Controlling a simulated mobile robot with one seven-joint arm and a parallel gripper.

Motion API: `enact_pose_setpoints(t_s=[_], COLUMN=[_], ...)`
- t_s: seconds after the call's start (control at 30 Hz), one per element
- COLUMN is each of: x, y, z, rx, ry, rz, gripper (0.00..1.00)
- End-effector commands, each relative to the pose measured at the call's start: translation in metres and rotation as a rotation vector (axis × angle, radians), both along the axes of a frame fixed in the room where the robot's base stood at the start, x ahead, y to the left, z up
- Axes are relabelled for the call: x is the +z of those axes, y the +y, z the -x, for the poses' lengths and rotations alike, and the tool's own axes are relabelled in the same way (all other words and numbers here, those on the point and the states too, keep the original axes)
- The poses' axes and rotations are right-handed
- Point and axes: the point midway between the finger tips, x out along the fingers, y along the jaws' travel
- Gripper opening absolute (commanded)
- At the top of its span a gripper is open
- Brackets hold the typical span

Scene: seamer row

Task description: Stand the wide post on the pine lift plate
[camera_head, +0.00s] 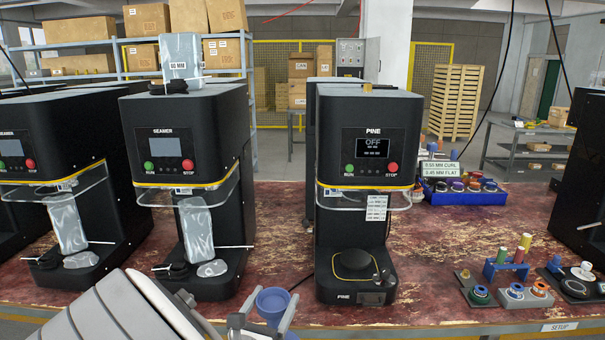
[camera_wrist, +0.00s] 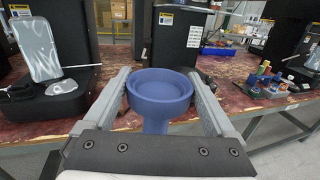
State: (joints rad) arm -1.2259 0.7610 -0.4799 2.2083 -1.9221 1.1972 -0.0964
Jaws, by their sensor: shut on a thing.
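The wide post (camera_head: 272,304), blue with a broad cup-like round top, is held upright between the fingers of my gripper (camera_head: 270,300). It also shows in the wrist view (camera_wrist: 158,92), where my gripper (camera_wrist: 160,82) is shut on it; its lower part is mostly hidden. The pine lift plate (camera_head: 354,261) is a dark round plate with a yellow ring, low inside the black machine marked PINE (camera_head: 368,140). The plate is bare. My gripper is in front and to the left of that machine, apart from it.
A SEAMER machine (camera_head: 190,130) with a wrapped silver pouch stands left. To the right lie a blue rack with coloured pegs (camera_head: 506,268), a grey block with ringed parts (camera_head: 512,297) and a blue bin (camera_head: 465,196). A clear guard (camera_head: 363,205) crosses the PINE machine above the plate.

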Motion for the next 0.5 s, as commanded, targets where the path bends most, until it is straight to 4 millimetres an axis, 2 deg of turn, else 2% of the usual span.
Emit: enact_pose_setpoints(t_s=[0.03, 0.17, 0.3, 0.4, 0.5], x=[0.0, -0.011, -0.021, -0.025, -0.029], y=[-0.019, -0.07, -0.131, -0.164, -0.186], z=[-0.003, -0.006, -0.002, 0.003, 0.008], rx=[-0.022, -0.074, -0.133, -0.165, -0.186], ry=[0.001, 0.0, 0.004, 0.006, 0.009], rz=[0.01, 0.014, 0.012, 0.008, 0.002], gripper=[0.0, 0.0, 0.0, 0.0, 0.0])
